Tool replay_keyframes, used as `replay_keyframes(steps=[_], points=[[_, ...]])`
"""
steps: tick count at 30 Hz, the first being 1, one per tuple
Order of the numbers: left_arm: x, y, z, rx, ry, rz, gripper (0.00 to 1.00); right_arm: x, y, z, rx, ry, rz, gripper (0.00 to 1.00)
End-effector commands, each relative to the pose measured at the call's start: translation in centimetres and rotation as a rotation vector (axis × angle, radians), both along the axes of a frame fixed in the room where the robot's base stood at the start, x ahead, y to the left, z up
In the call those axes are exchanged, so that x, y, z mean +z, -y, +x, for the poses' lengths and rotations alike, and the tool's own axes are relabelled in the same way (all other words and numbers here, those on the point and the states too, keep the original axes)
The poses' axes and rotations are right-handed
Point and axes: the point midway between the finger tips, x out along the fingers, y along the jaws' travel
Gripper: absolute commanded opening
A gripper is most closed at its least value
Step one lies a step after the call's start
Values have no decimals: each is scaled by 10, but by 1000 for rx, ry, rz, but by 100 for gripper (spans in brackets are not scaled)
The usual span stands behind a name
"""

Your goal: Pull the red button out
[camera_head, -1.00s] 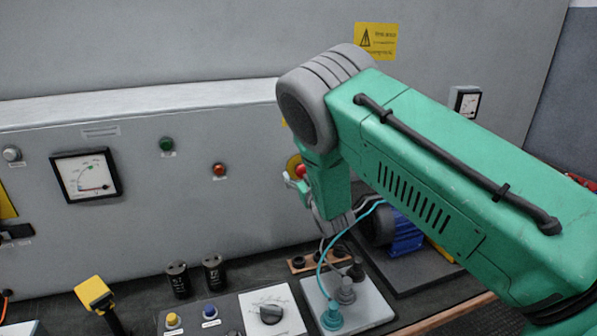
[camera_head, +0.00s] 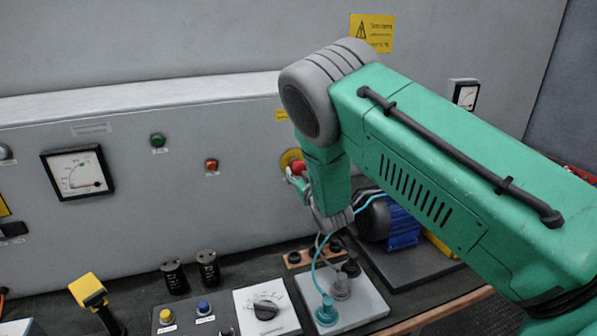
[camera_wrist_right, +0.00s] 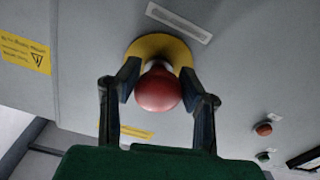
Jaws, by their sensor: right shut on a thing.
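The red button (camera_wrist_right: 157,90) is a round red knob on a yellow round base (camera_wrist_right: 160,48) on the grey cabinet wall. In the right wrist view my right gripper (camera_wrist_right: 158,84) has its two dark fingers on either side of the knob, shut on it. In the head view the red button (camera_head: 299,168) shows only in part, just left of my green right arm, with a bit of the yellow base behind it. My right gripper (camera_head: 297,178) is mostly hidden there by the arm. My left gripper is not in view.
The grey cabinet carries a dial meter (camera_head: 77,173), a green lamp (camera_head: 157,141) and a small red-orange lamp (camera_head: 211,165). Below the arm, the bench holds a plate with cables (camera_head: 370,303), a blue motor (camera_head: 404,228) and black cylinders (camera_head: 208,268).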

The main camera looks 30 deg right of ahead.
Motion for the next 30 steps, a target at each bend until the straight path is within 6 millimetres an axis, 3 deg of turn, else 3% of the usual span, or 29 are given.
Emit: replay_keyframes(steps=[5,6,7,8,20,30], points=[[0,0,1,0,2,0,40,4,-1,-2,-3,9,-3,0],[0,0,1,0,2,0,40,4,-1,-2,-3,8,-3,44],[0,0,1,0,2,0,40,4,-1,-2,-3,8,-3,54],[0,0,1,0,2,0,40,4,-1,-2,-3,7,-3,58],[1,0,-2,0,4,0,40,-2,1,-6,-5,-1,1,58],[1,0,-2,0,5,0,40,0,-17,-70,-6,-2,-1,58]])
